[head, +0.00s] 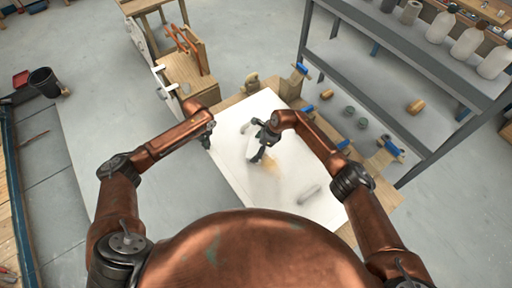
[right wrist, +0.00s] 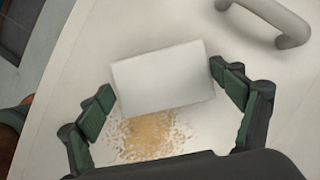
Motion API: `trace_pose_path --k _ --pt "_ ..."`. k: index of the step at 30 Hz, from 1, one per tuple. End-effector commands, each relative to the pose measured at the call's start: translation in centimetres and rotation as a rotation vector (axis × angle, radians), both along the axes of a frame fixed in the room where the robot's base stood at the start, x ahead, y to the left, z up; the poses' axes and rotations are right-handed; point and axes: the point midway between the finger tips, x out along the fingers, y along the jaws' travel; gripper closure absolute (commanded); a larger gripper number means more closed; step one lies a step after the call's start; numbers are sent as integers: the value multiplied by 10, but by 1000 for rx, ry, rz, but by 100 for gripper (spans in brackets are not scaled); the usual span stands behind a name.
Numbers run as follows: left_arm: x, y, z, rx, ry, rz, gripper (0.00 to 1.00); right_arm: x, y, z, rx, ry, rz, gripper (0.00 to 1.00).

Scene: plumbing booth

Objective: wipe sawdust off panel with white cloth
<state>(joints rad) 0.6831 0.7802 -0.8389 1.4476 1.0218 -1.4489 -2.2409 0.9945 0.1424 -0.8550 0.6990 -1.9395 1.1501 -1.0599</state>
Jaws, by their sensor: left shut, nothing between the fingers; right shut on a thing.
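The white panel (head: 236,181) lies on a wooden bench, with tan sawdust (head: 268,167) near its middle. The sawdust shows in the right wrist view (right wrist: 148,136) as a loose grainy patch just below the white cloth (right wrist: 163,78). My right gripper (head: 260,153) is over the panel, shut on the cloth, which looks like a flat white block between its fingers. The cloth also shows in the head view (head: 253,148), partly hidden by the gripper. My left gripper (head: 207,137) is shut and empty at the panel's left edge.
A grey bar handle (head: 308,194) sits on the panel and also shows in the right wrist view (right wrist: 291,24). Blue-handled clamps (head: 391,148) line the bench's right side. A grey shelf (head: 400,50) with bottles stands at the right.

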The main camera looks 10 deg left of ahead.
Motion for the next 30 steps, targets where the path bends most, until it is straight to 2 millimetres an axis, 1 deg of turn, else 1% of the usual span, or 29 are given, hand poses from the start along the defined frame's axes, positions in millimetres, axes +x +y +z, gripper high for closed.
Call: trace_pose_path --k 20,25,30 --pt "0 0 0 0 0 0 100 0 -1 -12 -1 -1 1 33" --pt "0 0 0 0 0 0 100 -6 -9 -11 -1 -3 0 33" --pt "0 0 0 0 0 0 100 -17 -18 -10 -1 -3 2 33"
